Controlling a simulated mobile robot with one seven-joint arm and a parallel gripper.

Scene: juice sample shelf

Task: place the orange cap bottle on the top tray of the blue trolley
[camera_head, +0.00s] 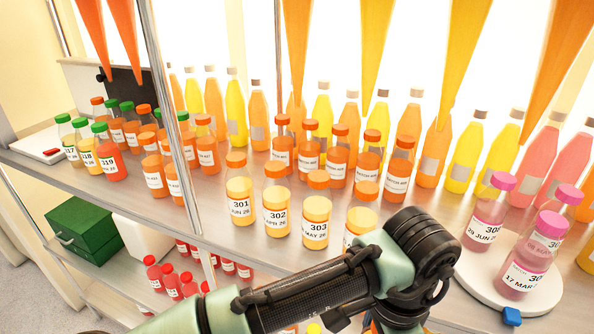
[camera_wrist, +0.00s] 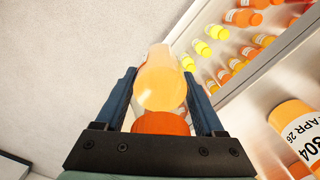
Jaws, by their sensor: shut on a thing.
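In the wrist view my gripper (camera_wrist: 159,76) is shut on an orange cap bottle (camera_wrist: 160,88) of yellow-orange juice. Its two dark blue fingers press the bottle from both sides. The orange cap (camera_wrist: 160,123) is nearest the palm, and the body points away from it. The bottle's label is not visible. In the head view my arm crosses the bottom middle, and the gripper's fingers and the held bottle are hidden. Other orange cap bottles stand on the shelf, such as 301 (camera_head: 239,198), 302 (camera_head: 276,215) and 303 (camera_head: 316,226). The blue trolley cannot be made out in either view.
The metal shelf (camera_head: 225,232) is crowded with bottles. A round white stand (camera_head: 482,292) with pink cap bottles is at the right. Bottle 304 (camera_wrist: 298,125) is close at the right of the wrist view. A green box (camera_head: 82,235) and red bottles are below. Pale floor (camera_wrist: 60,70) lies open.

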